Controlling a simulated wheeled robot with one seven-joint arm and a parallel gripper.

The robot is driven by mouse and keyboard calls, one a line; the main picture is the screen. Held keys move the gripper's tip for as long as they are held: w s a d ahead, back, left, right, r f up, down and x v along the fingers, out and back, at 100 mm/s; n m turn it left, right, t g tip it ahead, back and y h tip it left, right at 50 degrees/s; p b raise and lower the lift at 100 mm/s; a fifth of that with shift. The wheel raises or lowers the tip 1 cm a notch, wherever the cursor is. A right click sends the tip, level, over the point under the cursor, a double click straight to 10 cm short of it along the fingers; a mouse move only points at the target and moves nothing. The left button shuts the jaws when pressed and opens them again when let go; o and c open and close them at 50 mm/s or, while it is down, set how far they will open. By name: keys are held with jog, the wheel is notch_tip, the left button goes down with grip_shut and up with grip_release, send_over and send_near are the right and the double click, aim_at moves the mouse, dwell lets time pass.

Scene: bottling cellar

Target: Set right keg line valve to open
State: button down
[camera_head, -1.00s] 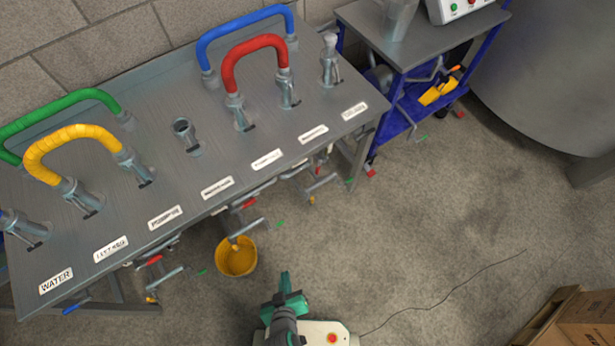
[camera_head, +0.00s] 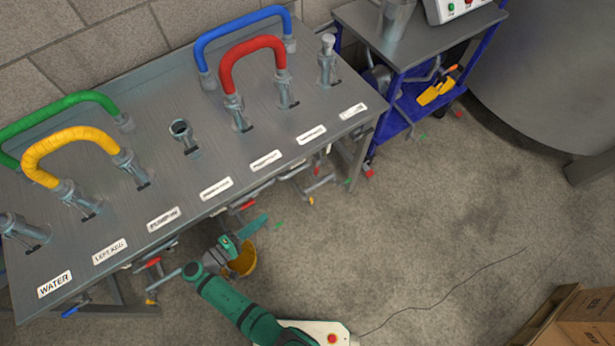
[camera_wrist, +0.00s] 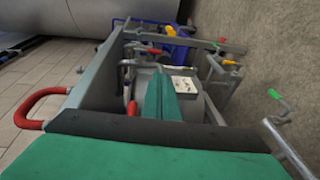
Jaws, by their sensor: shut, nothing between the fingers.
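The grey bench (camera_head: 105,195) carries a row of white labels; WATER (camera_head: 54,284) and LEFT KEG (camera_head: 109,252) can be read, the ones further right are too small. Several valves hang below its front edge, with a red grip (camera_head: 153,262) at the left and another red grip (camera_head: 241,207) near the middle. I cannot tell which is the right keg valve, nor its setting. In the wrist view my gripper (camera_wrist: 159,78) points along the valves, with a red grip (camera_wrist: 132,107) just left.
Coloured hose loops, such as the red one (camera_head: 251,48), stand on the bench. A blue cart (camera_head: 400,112) is at the back right.

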send_near(315, 172)
jog(key=x, duration=0.6)
jog(key=shift+w, duration=0.25)
jog(key=shift+d, duration=0.1)
dwell(0.3)
